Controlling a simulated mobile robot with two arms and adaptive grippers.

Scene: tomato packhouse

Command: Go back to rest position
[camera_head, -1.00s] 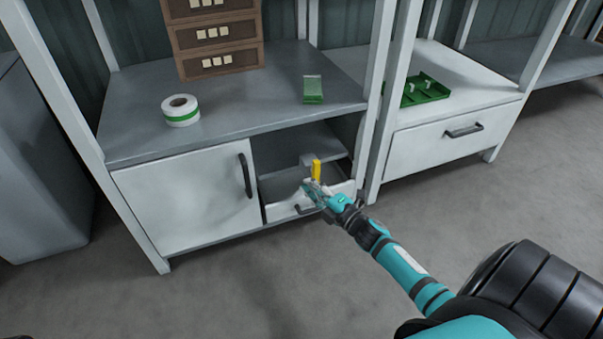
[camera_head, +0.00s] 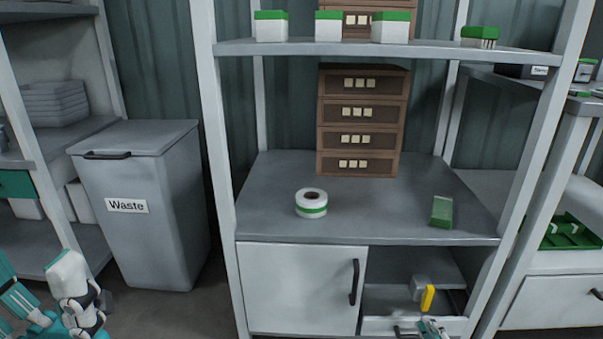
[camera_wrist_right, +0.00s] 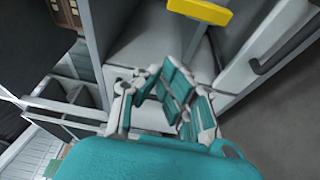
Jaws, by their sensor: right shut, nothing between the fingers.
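My right gripper (camera_head: 432,328) is at the bottom edge of the head view, in front of the low open compartment of the middle shelf unit. In the right wrist view its teal and white fingers (camera_wrist_right: 165,95) are shut with nothing between them. A yellow-handled grey item (camera_head: 427,298) stands just behind and above the gripper, at the drawer; its yellow part (camera_wrist_right: 200,11) also shows at the top of the right wrist view, apart from the fingers.
The drawer (camera_head: 375,326) is partly pulled out beside a closed cabinet door (camera_head: 298,290). The tape roll (camera_head: 311,196), green packet (camera_head: 442,211) and brown drawer box (camera_head: 361,126) are on the shelf above. A waste bin (camera_head: 150,240) stands left.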

